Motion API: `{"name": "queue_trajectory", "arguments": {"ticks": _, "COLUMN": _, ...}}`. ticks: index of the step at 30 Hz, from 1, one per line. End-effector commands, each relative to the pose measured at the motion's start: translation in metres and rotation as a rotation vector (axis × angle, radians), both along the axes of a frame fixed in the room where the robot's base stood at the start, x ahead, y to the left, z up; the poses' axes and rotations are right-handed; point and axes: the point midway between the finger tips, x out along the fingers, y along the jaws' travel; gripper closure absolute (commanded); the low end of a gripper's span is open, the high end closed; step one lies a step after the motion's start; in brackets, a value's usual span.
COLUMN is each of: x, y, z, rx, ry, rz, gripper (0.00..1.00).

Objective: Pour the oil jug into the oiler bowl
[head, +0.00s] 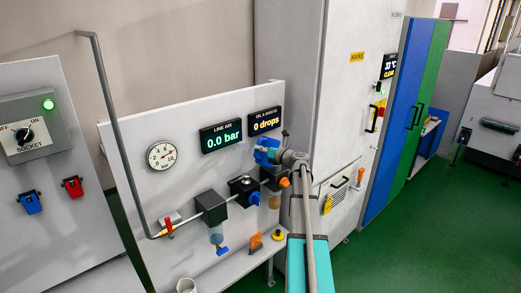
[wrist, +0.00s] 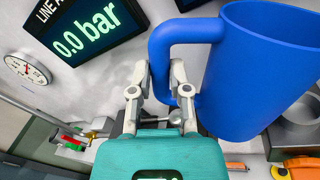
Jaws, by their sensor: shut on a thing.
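The blue oil jug (head: 264,152) is held up in front of the panel, level with the lower edge of the displays. In the wrist view the jug (wrist: 262,75) fills the upper right, with its handle (wrist: 160,50) on the left. My gripper (wrist: 160,80) is shut on the handle. It also shows in the head view (head: 284,158), right beside the jug. The oiler bowl (head: 274,201), small and brownish, hangs below the jug, partly hidden by my arm. A grey round metal part (wrist: 298,130) shows below the jug. The jug's contents are hidden.
A gauge (head: 161,155), the line air display (head: 221,136) and the drops display (head: 265,121) sit on the panel. A clear filter bowl (head: 216,235) hangs left of the oiler. A tall white cabinet (head: 355,110) is close on the right.

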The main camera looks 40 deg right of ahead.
Motion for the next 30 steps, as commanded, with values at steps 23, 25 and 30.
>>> {"name": "queue_trajectory", "arguments": {"ticks": 23, "x": 0.0007, "y": -0.0039, "z": 0.0095, "rx": 0.111, "ry": 0.028, "rz": 0.000, "gripper": 1.00}}
{"name": "queue_trajectory", "arguments": {"ticks": 25, "x": 0.0008, "y": -0.0047, "z": 0.0104, "rx": 0.133, "ry": 0.033, "rz": -0.001, "gripper": 1.00}}
{"name": "queue_trajectory", "arguments": {"ticks": 30, "x": 0.0006, "y": -0.0049, "z": 0.0100, "rx": 0.146, "ry": 0.036, "rz": -0.001, "gripper": 1.00}}
